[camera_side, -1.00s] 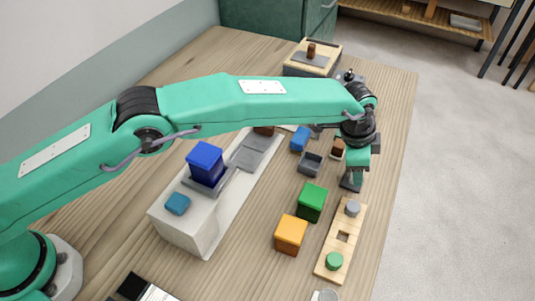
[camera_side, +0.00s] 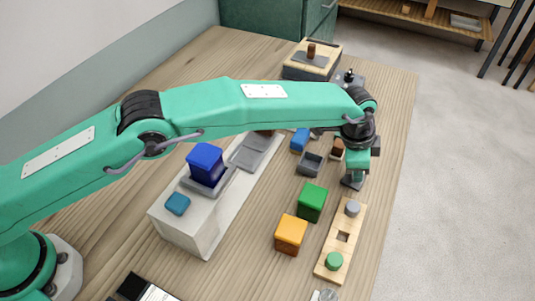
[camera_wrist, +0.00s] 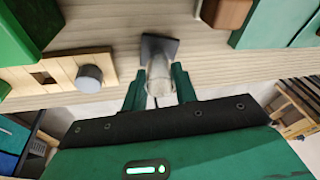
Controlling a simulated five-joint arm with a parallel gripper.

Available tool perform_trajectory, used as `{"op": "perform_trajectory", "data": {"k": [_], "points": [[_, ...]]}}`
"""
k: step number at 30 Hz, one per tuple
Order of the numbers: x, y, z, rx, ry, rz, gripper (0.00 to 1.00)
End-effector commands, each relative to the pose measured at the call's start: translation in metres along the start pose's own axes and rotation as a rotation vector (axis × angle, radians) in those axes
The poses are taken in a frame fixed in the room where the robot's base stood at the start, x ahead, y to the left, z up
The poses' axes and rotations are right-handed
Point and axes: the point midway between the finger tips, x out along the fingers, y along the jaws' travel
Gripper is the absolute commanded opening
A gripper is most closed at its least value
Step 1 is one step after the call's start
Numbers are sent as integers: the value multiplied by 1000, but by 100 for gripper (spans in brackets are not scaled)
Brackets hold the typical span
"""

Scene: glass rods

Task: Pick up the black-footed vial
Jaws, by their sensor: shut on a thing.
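The black-footed vial (camera_wrist: 160,75) is a clear glass tube with a dark square foot, seen at the middle of the wrist view. My gripper (camera_wrist: 160,88) is shut on its glass body, one green finger on each side. The foot points away from the wrist. In the side view my gripper (camera_side: 357,165) points down near the table's right edge, with the dark foot (camera_side: 352,182) just below the fingers. The glass is mostly hidden there. I cannot tell whether the foot touches the table.
A wooden block (camera_side: 341,242) with grey and green round pegs lies just in front of my gripper. Green (camera_side: 311,202) and orange (camera_side: 291,234) boxes stand to its left. A small grey open box (camera_side: 310,164) and a brown block (camera_side: 337,148) are close by.

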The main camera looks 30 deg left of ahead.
Motion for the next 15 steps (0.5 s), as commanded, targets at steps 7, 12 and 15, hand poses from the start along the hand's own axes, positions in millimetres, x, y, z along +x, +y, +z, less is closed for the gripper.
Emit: {"op": "perform_trajectory", "data": {"k": [7, 12, 15], "points": [[0, 0, 0, 0, -1, 1, 6], [-5, 0, -1, 0, -1, 0, 6], [-11, -2, -3, 0, 0, 0, 6]]}}
